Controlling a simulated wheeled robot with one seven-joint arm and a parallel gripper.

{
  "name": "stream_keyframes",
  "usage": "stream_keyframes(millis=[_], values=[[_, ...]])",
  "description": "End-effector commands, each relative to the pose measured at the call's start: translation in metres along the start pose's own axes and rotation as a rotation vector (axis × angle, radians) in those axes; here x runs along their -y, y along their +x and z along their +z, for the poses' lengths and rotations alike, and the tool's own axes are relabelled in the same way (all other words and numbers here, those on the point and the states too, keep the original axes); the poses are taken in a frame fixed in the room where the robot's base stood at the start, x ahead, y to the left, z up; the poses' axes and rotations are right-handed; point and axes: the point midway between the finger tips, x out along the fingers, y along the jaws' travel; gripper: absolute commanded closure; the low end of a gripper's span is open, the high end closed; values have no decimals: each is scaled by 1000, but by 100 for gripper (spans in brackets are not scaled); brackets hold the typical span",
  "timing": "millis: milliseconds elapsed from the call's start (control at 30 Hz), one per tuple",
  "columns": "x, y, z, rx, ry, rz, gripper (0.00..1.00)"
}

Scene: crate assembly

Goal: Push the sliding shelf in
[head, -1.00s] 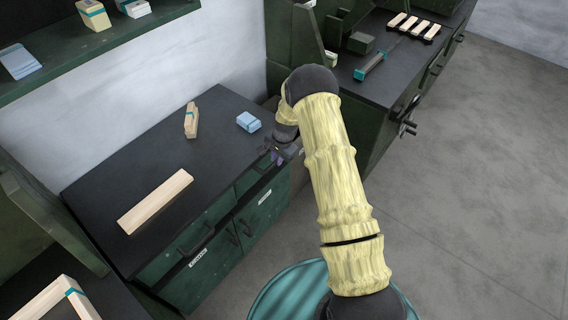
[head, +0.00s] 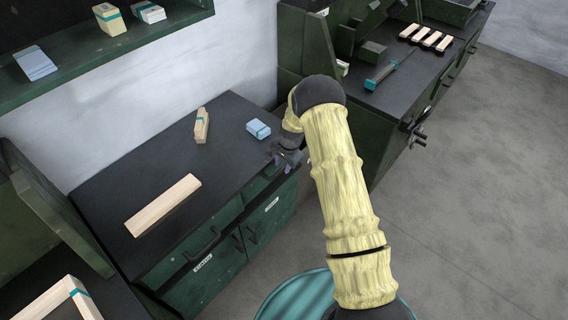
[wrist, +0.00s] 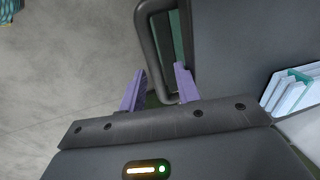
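My gripper (head: 284,162) is at the front right corner of the dark-topped green workbench (head: 150,160), by the right upper drawer front (head: 258,188). I take this drawer for the sliding shelf; how far it stands out is hard to tell, as my gripper and arm hide part of it. In the wrist view my gripper's purple fingers (wrist: 160,75) are apart, one on each side of a dark loop handle (wrist: 152,45) on a green front (wrist: 179,40). I cannot tell whether they touch it.
A wooden bar (head: 163,205), a small wooden block (head: 202,125) and a blue box (head: 258,129) lie on the worktop. A second bench (head: 395,95) stands at the back right. A wall shelf (head: 110,45) holds boxes. The floor at right (head: 480,200) is clear.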

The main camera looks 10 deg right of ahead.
Motion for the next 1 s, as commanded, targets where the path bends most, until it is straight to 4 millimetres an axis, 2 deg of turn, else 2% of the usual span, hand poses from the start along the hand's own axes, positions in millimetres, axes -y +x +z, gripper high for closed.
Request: stream_keyframes(millis=[300,467,667,1000], values=[[0,-1,0,3,2,-2,64],[0,-10,-1,2,3,-1,64],[0,-40,-1,0,2,-3,64],[0,-108,-1,0,0,-2,64]])
